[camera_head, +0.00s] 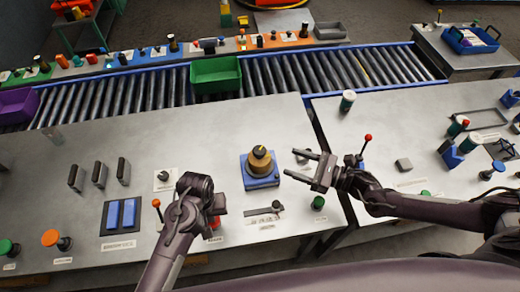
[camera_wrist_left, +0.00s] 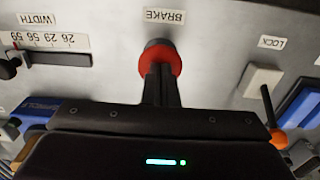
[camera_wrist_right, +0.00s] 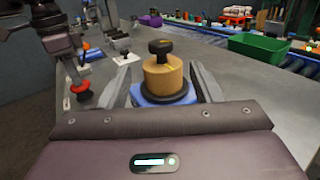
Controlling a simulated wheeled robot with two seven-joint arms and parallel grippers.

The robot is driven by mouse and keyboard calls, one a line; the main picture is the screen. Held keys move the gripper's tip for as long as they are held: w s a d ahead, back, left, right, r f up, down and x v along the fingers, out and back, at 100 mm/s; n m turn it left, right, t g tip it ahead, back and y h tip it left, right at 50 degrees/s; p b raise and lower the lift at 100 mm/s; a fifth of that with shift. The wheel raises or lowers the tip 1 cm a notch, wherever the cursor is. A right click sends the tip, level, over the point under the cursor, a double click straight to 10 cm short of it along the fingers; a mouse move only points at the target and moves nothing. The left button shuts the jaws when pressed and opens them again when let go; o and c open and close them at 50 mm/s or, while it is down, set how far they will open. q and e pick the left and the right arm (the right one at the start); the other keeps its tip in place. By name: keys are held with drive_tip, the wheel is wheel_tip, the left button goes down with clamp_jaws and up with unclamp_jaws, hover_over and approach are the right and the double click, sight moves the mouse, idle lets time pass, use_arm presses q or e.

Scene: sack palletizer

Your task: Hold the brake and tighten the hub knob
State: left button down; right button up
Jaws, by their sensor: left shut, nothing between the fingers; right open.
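In the head view the gripper (camera_head: 217,207) is above the brake's red edge (camera_head: 214,222). The hub knob is a black knob (camera_head: 260,151) on a tan roll (camera_head: 259,164) with a blue base (camera_head: 262,182); the knob (camera_wrist_right: 161,47) also shows in the right wrist view. My right gripper (camera_head: 299,165) is open and empty, right of the roll, fingers pointing towards it.
A width slider (camera_head: 263,217) and a green knob (camera_head: 319,202) lie in front of the hub. A lock lever with an orange ball (camera_head: 156,203) is left of my left gripper. A green bin (camera_head: 215,75) sits on the conveyor behind. The table behind the hub is clear.

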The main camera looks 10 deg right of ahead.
sight(260, 150)
drive_tip(key=x, duration=1.1)
drive_tip(key=shift+w+a, duration=0.15)
drive_tip(key=shift+a, duration=0.2)
drive_tip(key=c, duration=1)
